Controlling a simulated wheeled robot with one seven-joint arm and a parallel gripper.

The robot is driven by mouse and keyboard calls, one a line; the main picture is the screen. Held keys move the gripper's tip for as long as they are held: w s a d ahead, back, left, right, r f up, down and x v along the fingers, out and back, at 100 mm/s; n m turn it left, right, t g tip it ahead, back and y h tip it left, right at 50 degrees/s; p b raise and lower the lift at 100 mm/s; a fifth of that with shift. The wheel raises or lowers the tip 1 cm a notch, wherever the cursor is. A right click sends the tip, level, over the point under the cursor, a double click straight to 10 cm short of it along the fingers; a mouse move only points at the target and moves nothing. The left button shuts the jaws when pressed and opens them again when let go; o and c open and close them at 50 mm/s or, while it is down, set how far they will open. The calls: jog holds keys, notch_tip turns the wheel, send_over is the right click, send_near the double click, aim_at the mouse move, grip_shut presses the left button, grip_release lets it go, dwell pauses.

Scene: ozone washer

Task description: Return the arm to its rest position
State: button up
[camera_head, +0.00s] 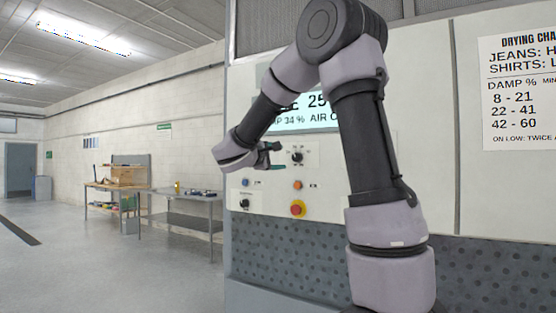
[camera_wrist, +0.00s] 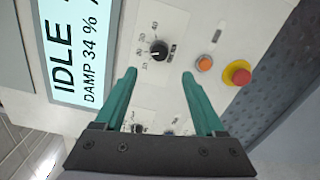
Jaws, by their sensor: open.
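My arm rises in front of the washer panel in the head view and bends down to the left, with my gripper (camera_head: 275,157) close to the panel beside the black dial (camera_head: 297,154). In the wrist view my gripper (camera_wrist: 160,75) shows two teal fingers spread apart with nothing between them. The dial also shows in the wrist view (camera_wrist: 159,49), just beyond the fingertips. Whether a fingertip touches the panel, I cannot tell.
The panel carries a display (camera_wrist: 75,45) reading IDLE and DAMP 34 %, an orange button (camera_wrist: 204,63) and a red knob on yellow (camera_wrist: 238,73). A drying chart (camera_head: 520,90) hangs at right. A workbench (camera_head: 185,215) stands at left; the floor there is open.

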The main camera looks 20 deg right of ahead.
jog(key=s+d+f+m+g+y, duration=0.2)
jog(key=s+f+m+g+y, duration=0.15)
jog(key=s, duration=0.55)
jog(key=s+d+f+m+g+y, duration=0.25)
jog(key=s+f, duration=0.25)
jog(key=s, duration=0.3)
jog(key=s+a+f+m+t+y, duration=0.2)
jog(key=s+a+f+m+y, duration=0.1)
jog(key=s+a+m+y, duration=0.4)
jog(key=s+a+y, duration=0.3)
jog(key=s+a, duration=0.2)
jog(key=a, duration=0.1)
jog(key=shift+s+a+m, duration=0.3)
jog(key=shift+s+m, duration=0.05)
jog(key=shift+m, duration=0.05)
